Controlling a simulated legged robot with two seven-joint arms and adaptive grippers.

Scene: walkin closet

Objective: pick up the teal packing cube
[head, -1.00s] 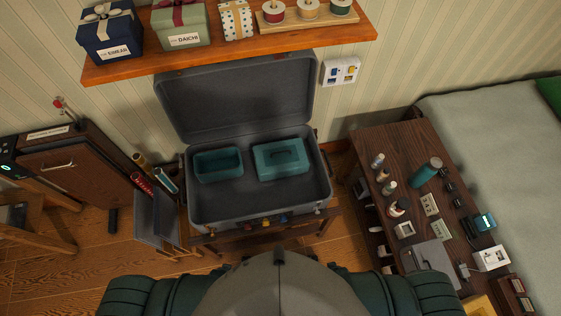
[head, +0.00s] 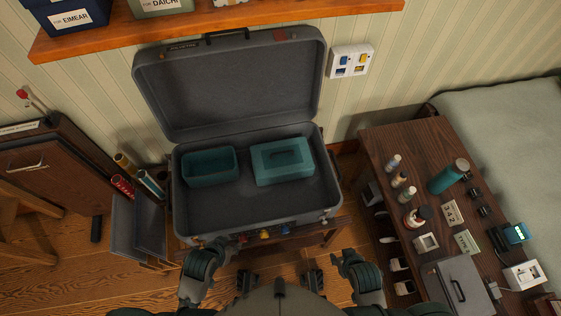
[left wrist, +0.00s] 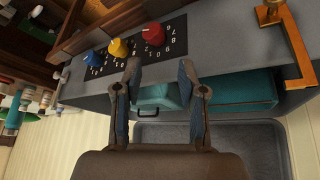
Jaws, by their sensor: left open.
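Two teal containers lie inside the open grey suitcase (head: 258,203). The left one (head: 209,166) is an open-topped box. The right one (head: 282,161) has a closed top with a handle. In the left wrist view the handled one (left wrist: 158,96) shows partly between and behind my fingers, and the open box (left wrist: 235,92) is to its right. My left gripper (head: 224,244) is open and empty at the suitcase's front edge, outside it; its spread fingers (left wrist: 159,71) show in the wrist view. My right gripper (head: 342,259) is in front of the suitcase's right corner, its jaw state unclear.
The raised suitcase lid (head: 230,85) stands behind the containers. Coloured knobs (head: 265,234) sit on the suitcase front. A dark wooden table (head: 395,150) with bottles and small devices is at the right. A shelf (head: 220,22) with boxes runs above. Grey bins (head: 150,225) stand left.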

